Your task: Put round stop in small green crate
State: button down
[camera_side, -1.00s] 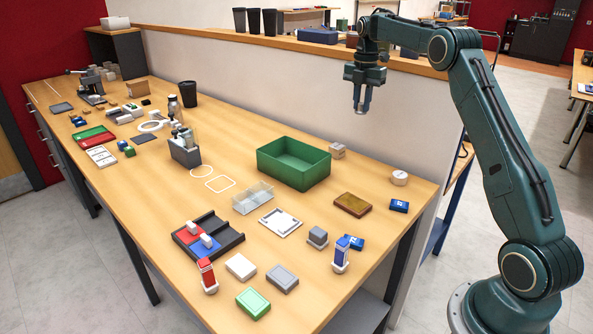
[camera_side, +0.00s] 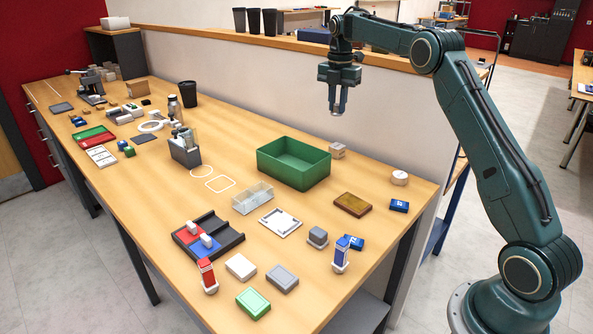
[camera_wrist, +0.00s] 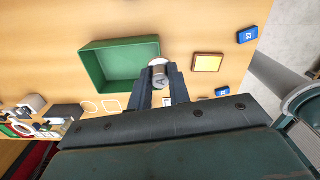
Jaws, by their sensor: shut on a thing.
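The small green crate (camera_side: 310,176) stands open on the table near the low wall, and its visible inside is empty. It also shows in the wrist view (camera_wrist: 92,73), left of the fingers. My gripper (camera_side: 337,108) is high above the table, up and right of the crate in the side view. The piece overlaps the crate's right edge in that view. Its far end is partly hidden by the fingers.
A dark divided tray (camera_side: 232,239) is in front.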

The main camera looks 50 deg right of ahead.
jog(key=w+a+n, duration=0.1)
jog(key=w+a, duration=0.3)
jog(key=a, duration=0.6)
jog(key=shift+a+f, duration=0.15)
jog(key=shift+f, duration=9.65)
jog(key=shift+f, duration=0.15)
jog(key=c, duration=1.6)
grip_release()
notch_tip(320, 180, up, 12)
jog(key=shift+r, duration=0.2)
